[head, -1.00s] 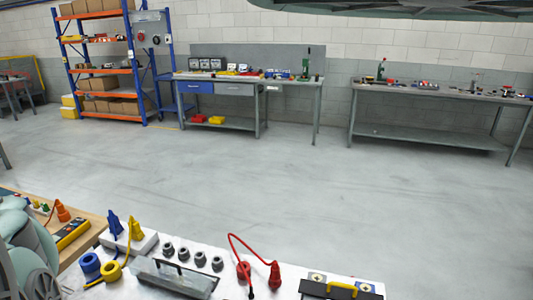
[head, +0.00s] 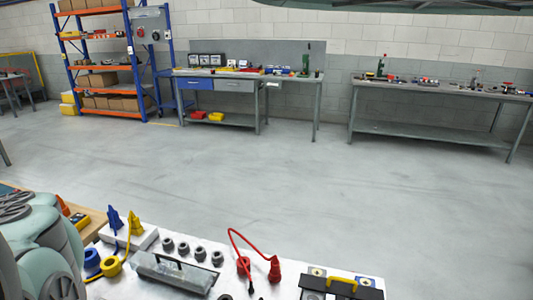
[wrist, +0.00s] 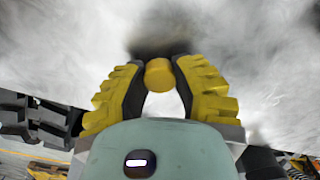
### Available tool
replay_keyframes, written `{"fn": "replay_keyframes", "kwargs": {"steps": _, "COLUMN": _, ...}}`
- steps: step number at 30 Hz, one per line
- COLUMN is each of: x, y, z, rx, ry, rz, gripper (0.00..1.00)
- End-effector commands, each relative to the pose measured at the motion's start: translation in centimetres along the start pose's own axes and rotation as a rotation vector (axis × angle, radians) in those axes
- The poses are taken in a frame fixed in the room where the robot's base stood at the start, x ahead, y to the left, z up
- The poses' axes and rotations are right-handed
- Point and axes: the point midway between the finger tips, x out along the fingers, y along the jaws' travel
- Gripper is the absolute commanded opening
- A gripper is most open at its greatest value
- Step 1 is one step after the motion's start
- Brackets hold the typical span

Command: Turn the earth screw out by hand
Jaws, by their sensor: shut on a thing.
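In the wrist view my gripper (wrist: 160,72) has two dark fingers with yellow ribbed pads. Their tips are closed on a small yellow round piece (wrist: 159,77), one tip on each side. I cannot tell for sure that this piece is the earth screw. A dark blurred shape lies just beyond the fingertips. In the head view my gripper is out of sight; only grey-green parts of my arm show at the lower left. No earth screw can be picked out there.
A white bench top (head: 205,238) in front bears a blue plug (head: 114,221), a yellow plug (head: 136,225), several grey round fittings and a red cable (head: 250,237). A wooden board (head: 95,227) is partly behind my arm. The floor beyond is clear up to workbenches and a shelf rack (head: 131,60).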

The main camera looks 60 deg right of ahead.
Motion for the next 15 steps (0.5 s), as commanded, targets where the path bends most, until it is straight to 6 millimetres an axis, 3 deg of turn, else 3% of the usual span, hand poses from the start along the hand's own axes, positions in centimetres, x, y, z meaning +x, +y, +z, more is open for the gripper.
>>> {"fn": "replay_keyframes", "kwargs": {"steps": 9, "x": 0.03, "y": 0.0, "z": 0.25, "rx": -0.393, "ry": -0.005, "rz": 0.005, "gripper": 0.02}}
{"fn": "replay_keyframes", "kwargs": {"steps": 15, "x": 0.01, "y": 0.02, "z": 0.23, "rx": -0.433, "ry": -0.005, "rz": 0.004, "gripper": 0.02}}
